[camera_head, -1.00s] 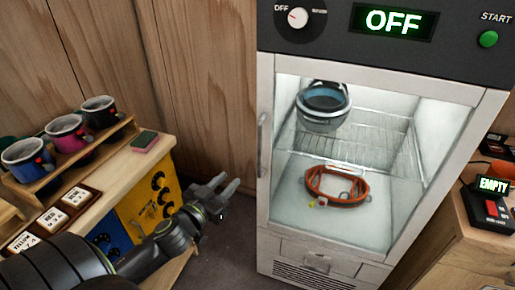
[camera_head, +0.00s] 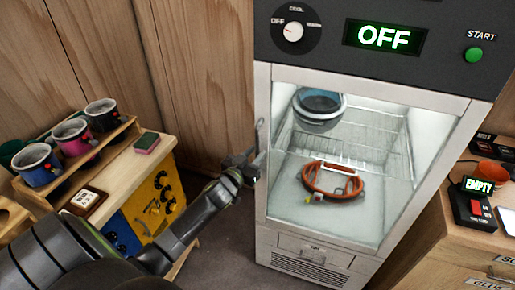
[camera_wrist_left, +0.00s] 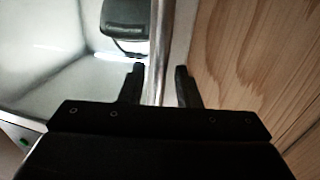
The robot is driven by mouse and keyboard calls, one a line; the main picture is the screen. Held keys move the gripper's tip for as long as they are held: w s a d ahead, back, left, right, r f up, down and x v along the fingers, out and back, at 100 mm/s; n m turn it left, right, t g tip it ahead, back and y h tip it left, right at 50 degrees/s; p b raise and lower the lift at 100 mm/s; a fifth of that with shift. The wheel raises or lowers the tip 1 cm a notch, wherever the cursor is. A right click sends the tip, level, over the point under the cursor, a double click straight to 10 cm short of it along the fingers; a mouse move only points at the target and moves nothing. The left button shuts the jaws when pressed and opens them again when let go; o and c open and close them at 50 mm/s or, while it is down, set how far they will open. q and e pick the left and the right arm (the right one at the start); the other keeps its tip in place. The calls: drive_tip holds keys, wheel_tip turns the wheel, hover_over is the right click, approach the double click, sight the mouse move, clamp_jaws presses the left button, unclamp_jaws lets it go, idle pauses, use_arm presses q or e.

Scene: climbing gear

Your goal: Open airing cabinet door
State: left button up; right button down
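The airing cabinet (camera_head: 330,180) has a pale frame around a large clear front, and its door looks shut. The door's upright bar handle (camera_head: 260,133) is at the cabinet's left edge; its lower part is hidden by my gripper. My left gripper (camera_head: 245,162) is at the handle in the head view. In the left wrist view, the handle bar (camera_wrist_left: 159,50) runs between the two fingers of the left gripper (camera_wrist_left: 160,85). Gaps show on both sides, so the fingers are open around the bar. My right gripper is not in view.
Inside the cabinet are a blue-grey item (camera_head: 319,108), a wire rack and an orange coil (camera_head: 332,180). The panel above reads OFF (camera_head: 384,37), with a dial (camera_head: 293,31) and green button (camera_head: 474,55). A bench with mugs (camera_head: 72,132) stands left; a drawer unit (camera_head: 470,235) stands right.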

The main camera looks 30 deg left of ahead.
use_arm(q)
drive_tip(key=shift+w, duration=0.9)
clamp_jaws()
